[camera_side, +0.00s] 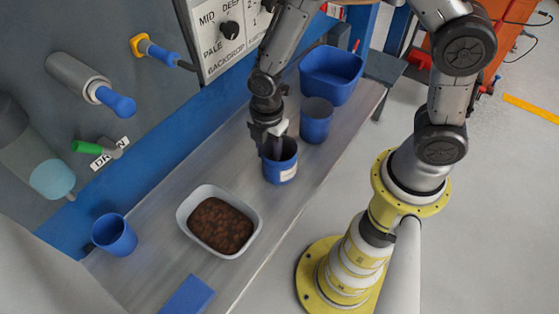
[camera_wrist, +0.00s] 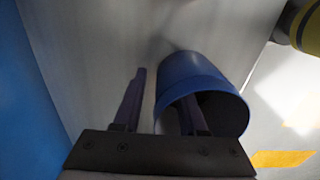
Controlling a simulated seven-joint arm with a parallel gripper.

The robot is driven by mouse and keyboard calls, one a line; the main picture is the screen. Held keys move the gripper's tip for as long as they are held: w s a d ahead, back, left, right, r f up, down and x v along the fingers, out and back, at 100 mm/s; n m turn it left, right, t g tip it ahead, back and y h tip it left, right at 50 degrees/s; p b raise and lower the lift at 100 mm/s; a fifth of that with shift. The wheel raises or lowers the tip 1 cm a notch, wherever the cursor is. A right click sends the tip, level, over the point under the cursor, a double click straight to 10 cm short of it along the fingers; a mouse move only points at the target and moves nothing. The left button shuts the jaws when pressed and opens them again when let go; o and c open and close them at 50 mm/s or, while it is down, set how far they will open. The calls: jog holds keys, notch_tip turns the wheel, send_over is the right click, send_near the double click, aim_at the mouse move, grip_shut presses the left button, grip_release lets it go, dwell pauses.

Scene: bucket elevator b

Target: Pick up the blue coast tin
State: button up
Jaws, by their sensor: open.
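A blue tin with a pale label (camera_side: 281,172) stands upright on the metal bench; the label is too small to read, so I cannot tell if it is the coast tin. My gripper (camera_side: 274,146) points down at its mouth with jaws open. In the wrist view, one finger of my gripper (camera_wrist: 163,90) is inside the mouth of the blue tin (camera_wrist: 185,68), and the other is outside, to the left of its wall. The right fingertip is hidden within the tin. Other blue tins stand behind it (camera_side: 316,122) and at the front left (camera_side: 112,235).
A pale tray of brown granules (camera_side: 183,212) sits left of the labelled tin. A blue bin (camera_side: 331,72) stands at the back, and a blue block (camera_side: 188,296) at the front. A panel with a knob (camera_side: 229,30) and wall handles border the bench (camera_side: 150,262).

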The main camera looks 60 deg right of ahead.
grip_shut()
dwell(1.4)
